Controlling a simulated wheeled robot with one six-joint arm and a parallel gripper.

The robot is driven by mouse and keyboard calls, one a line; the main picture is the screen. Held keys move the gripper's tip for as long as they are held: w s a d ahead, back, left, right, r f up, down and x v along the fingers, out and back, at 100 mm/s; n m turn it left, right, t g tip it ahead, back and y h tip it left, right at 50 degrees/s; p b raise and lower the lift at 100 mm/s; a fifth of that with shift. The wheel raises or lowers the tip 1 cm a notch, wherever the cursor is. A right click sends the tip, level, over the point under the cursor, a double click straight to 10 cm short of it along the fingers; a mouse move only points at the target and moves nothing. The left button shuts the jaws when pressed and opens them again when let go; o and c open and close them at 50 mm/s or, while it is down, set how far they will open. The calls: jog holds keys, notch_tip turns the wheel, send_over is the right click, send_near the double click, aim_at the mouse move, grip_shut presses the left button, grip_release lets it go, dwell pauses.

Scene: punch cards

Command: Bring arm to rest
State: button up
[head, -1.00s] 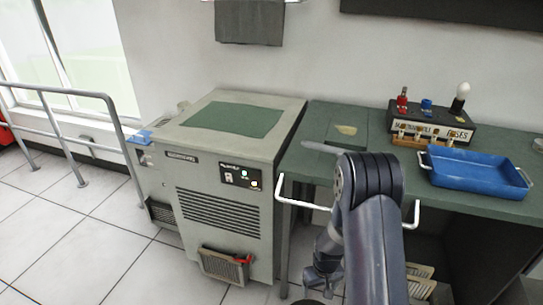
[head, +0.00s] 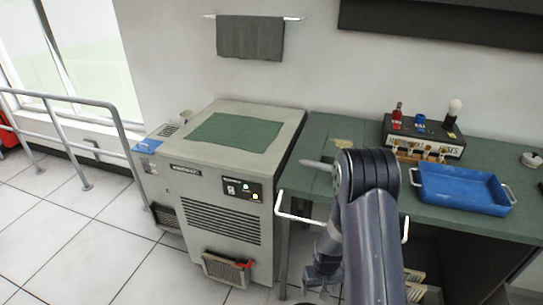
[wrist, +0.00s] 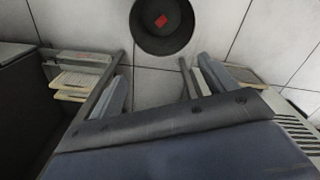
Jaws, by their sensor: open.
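My arm rises in front of the green bench in the head view, folded at the elbow. My gripper (head: 318,282) hangs low in front of the bench, small and partly hidden by my own arm. In the wrist view my gripper (wrist: 155,88) shows its two fingers spread apart, with only floor visible between them. It appears empty and touches nothing that I can see.
The green bench (head: 318,127) carries a blue tray (head: 462,190) and a fuse box (head: 425,140). A grey machine (head: 215,220) stands to its left. Cream card stacks (wrist: 75,82) lie left of my gripper. A dark round object (wrist: 162,25) with a red patch is on the floor.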

notch_tip(320, 180, up, 7)
jog(key=s+m+p, duration=0.1)
jog(key=p, duration=0.6)
jog(key=shift+s, duration=0.15)
jog(key=shift+f, duration=0.1)
